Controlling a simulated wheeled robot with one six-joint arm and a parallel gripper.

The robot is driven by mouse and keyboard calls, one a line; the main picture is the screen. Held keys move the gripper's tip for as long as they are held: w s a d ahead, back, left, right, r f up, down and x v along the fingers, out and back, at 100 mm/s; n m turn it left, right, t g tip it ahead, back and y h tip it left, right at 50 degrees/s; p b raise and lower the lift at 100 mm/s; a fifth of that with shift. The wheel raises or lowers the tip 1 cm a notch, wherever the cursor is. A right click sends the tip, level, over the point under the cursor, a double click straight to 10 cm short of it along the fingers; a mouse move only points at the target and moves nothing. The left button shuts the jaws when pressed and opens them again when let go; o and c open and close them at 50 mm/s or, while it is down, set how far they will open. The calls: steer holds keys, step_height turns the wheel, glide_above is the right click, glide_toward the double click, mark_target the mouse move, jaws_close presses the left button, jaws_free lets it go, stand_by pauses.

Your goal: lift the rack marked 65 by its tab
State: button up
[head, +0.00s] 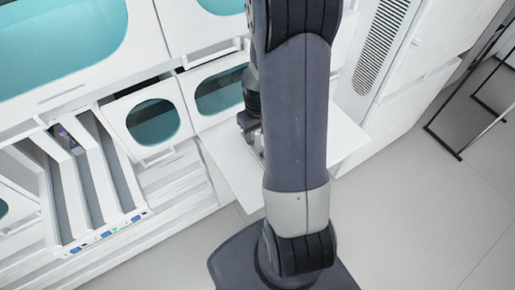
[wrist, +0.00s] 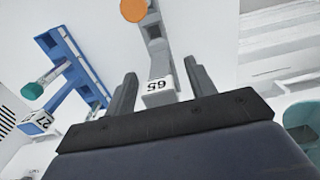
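The grey rack marked 65 (wrist: 158,85) is in the middle of the wrist view, its white number label facing me upside down. An orange round cap (wrist: 133,10) shows at its far end. My gripper (wrist: 160,68) is open, with one finger on each side of the rack's labelled near end. Gaps show between the fingers and the rack; how deep the end sits between them I cannot tell. In the head view my arm hides the rack and most of the gripper.
A blue rack marked 27 (wrist: 72,70) with a teal-capped tube lies left of rack 65, on the same pale surface. In the head view a white shelf (head: 228,165) juts out beneath my wrist. Slotted white trays (head: 72,195) stand at left; open floor (head: 420,220) lies at right.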

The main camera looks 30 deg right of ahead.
jaws_close()
stand_by(0.3)
